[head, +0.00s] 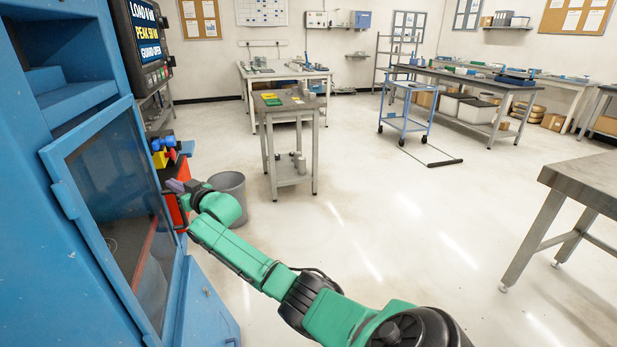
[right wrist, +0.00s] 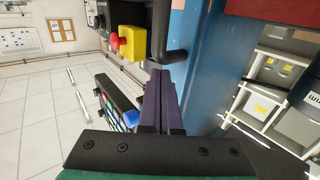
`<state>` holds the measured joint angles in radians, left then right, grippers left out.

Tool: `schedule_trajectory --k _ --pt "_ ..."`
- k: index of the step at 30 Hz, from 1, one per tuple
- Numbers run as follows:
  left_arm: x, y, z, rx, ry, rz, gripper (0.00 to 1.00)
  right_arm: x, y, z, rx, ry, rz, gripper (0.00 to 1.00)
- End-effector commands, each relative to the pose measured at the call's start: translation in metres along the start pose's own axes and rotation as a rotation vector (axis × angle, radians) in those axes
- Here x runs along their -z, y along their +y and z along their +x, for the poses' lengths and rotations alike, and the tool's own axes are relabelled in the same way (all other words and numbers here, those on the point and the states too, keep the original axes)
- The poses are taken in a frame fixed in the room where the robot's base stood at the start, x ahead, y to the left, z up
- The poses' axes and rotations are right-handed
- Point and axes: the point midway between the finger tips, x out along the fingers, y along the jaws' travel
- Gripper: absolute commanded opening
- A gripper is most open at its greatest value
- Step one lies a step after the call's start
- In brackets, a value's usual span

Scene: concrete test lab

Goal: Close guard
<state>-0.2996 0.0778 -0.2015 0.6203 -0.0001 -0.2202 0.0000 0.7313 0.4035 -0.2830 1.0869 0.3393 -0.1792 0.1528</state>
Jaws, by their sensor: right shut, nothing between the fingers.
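The guard (head: 115,200) is a blue-framed door with a dark window at the left of the head view. It stands swung out from the blue machine (head: 45,100). The machine's screen (head: 148,38) reads "GUARD OPEN". My right gripper (head: 174,187) is at the guard's far edge, its purple fingers partly hidden. In the right wrist view the fingers (right wrist: 170,85) are shut and empty, beside a blue panel (right wrist: 212,60). A black handle (right wrist: 172,52) is just beyond the fingertips; I cannot tell whether they touch. My left gripper is not in view.
A yellow box with a red button (right wrist: 130,42) is close to my right fingers. A grey bin (head: 231,190) stands behind my right arm. A small grey table (head: 287,110) is further back. The floor to the right is open up to a metal bench (head: 590,180).

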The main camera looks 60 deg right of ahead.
Motion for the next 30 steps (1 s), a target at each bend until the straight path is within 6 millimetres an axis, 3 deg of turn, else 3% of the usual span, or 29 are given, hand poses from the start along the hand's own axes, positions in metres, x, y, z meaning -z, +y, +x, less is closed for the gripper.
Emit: schedule_trajectory --k 30 --pt "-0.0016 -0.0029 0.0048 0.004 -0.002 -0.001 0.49 0.0035 -0.0075 0.0082 -0.013 0.005 0.001 0.00"
